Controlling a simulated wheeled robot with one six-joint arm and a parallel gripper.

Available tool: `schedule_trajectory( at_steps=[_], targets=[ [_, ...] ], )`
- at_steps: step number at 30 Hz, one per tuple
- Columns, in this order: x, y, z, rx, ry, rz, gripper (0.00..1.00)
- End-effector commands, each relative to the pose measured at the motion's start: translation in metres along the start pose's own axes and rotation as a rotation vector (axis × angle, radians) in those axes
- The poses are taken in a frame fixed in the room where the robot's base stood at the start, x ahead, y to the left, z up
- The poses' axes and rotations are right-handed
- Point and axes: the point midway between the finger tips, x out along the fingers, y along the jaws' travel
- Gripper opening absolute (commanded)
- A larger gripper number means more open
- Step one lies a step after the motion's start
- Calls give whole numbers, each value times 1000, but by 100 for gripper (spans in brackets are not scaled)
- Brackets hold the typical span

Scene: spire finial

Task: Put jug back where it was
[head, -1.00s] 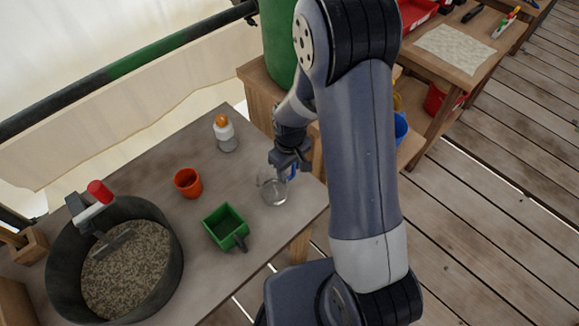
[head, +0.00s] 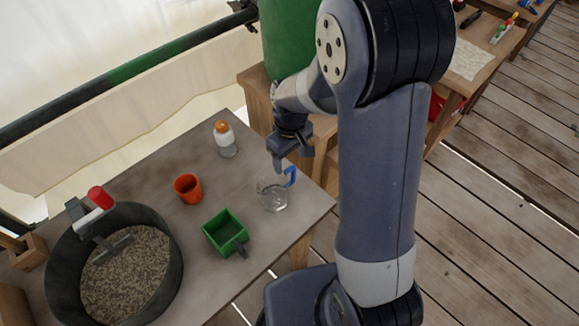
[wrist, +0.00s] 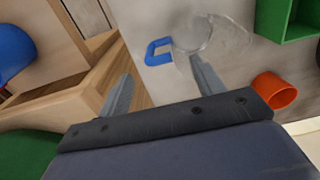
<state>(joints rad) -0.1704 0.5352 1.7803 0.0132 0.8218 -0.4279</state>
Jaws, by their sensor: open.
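The jug (head: 271,194) is clear with a blue handle and stands upright near the right edge of the grey table (head: 262,233). In the wrist view the jug (wrist: 193,36) is at the top middle, its blue handle to the left. My gripper (head: 291,162) is above and behind the jug in the head view, apart from the handle. Its fingers are spread and empty, as the wrist view (wrist: 158,82) also shows.
A green square scoop (head: 226,231), an orange cup (head: 188,188) and an orange-capped bottle (head: 225,139) stand left of the jug. A large round pan of grains (head: 172,268) fills the table's left. A wooden box (head: 259,97) with a green cylinder (head: 283,40) is behind.

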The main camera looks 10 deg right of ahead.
Motion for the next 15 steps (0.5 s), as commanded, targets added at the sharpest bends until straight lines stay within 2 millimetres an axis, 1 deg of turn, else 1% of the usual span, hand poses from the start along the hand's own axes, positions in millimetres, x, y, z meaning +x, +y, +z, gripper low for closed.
schedule_trajectory(
  at_steps=[1, 6, 10, 15],
  targets=[
    [-10, 0, -1, 0, 5, 2, 63],
    [-34, 0, 0, 0, 2, 1, 63],
    [-43, 0, 0, 0, 0, 0, 63],
    [-45, 0, 0, 0, -1, 0, 63]
  ],
)
